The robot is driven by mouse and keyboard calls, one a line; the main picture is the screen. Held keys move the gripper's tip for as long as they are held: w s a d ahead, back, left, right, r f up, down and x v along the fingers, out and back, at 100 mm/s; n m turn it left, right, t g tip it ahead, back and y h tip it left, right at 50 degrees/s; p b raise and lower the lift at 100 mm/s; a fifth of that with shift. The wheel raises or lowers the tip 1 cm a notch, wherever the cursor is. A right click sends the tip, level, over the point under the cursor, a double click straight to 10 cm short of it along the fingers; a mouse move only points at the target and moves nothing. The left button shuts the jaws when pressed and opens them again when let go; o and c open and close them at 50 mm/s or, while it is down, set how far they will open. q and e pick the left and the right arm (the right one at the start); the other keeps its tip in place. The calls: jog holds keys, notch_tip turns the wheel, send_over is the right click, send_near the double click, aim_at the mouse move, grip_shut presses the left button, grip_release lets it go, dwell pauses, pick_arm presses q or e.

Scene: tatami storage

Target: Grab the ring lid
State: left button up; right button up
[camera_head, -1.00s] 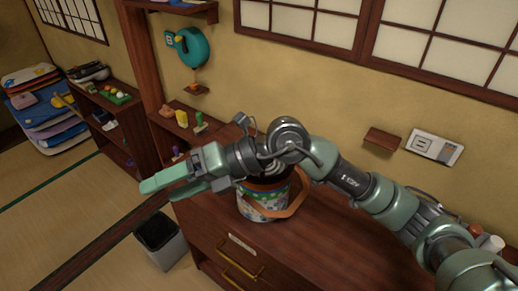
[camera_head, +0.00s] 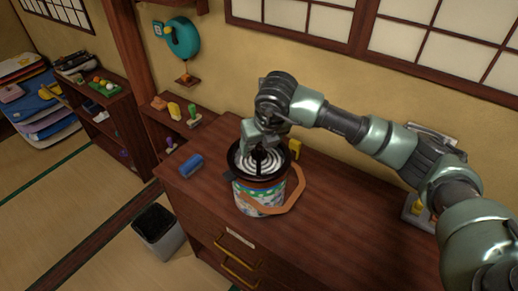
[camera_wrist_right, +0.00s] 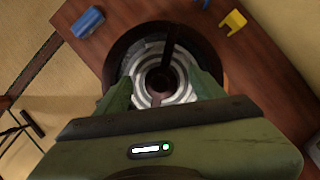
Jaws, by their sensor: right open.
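The ring lid, a dark round rim with a bar across it (camera_head: 235,165), sits on top of a patterned canister (camera_head: 262,197) on the wooden cabinet. Pale coil rings show inside the rim. In the right wrist view the dark rim (camera_wrist_right: 122,50) surrounds the pale rings, and the bar runs inward from the far side. My right gripper (camera_head: 257,146) points down just over the lid. In the right wrist view its green fingers (camera_wrist_right: 163,82) are spread on either side of the bar. Contact with the lid cannot be told. My left gripper is out of view.
A blue object (camera_head: 191,165) lies left of the canister and a yellow piece (camera_head: 295,148) is behind it on the cabinet top (camera_head: 340,215). An orange loop (camera_head: 292,195) is beside the canister. A dark bin (camera_head: 157,230) stands on the floor.

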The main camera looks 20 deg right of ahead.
jog(key=shift+w+f, duration=0.15)
jog(key=shift+f, duration=0.35)
jog(key=c, duration=1.4)
jog(key=shift+c, duration=0.2)
